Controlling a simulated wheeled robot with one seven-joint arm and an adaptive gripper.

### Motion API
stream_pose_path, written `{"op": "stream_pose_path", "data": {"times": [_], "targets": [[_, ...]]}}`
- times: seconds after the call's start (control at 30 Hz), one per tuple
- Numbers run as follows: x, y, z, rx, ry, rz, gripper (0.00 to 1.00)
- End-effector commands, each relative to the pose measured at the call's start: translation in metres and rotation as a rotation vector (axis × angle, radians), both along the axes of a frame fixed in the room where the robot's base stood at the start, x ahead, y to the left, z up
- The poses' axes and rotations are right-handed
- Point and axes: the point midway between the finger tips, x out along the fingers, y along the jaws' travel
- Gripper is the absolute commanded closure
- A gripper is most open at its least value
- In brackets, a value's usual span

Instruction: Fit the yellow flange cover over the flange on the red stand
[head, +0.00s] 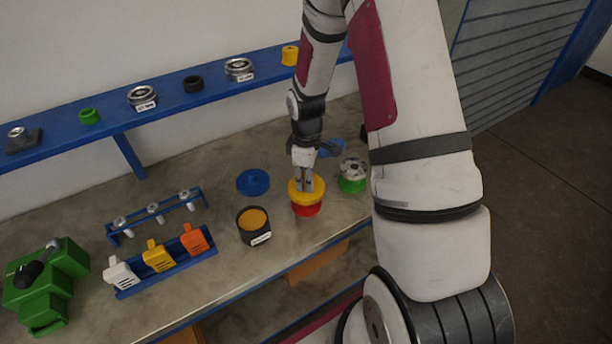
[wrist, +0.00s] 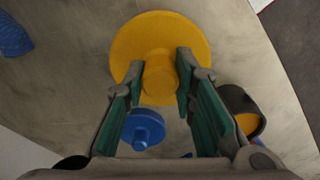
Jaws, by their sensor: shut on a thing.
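The yellow flange cover (head: 304,196) is a round disc with a knob on top. In the head view it sits on or just above the red stand (head: 306,210). I cannot tell whether it is fully seated, and the flange under it is hidden. My gripper (head: 305,182) points down and is shut on the cover's knob. In the wrist view the yellow cover (wrist: 135,45) fills the upper middle, with the fingers of my gripper (wrist: 159,75) on either side of its knob. The red stand is hidden there.
A blue cover (head: 253,182) lies to the left, near a black cup with yellow inside (head: 252,225). A silver flange on a green stand (head: 352,174) is close on the right. A blue rack with coloured tags (head: 160,258) and a green block (head: 45,285) are farther left.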

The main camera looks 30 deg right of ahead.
Motion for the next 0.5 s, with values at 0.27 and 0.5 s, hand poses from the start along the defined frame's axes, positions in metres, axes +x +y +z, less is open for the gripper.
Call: {"op": "stream_pose_path", "data": {"times": [0.27, 0.5], "targets": [[-0.0003, 0.0001, -0.008, 0.0, 0.001, 0.0, 1.0], [-0.0002, 0.0, -0.009, 0.0, 0.0, 0.0, 0.52]]}}
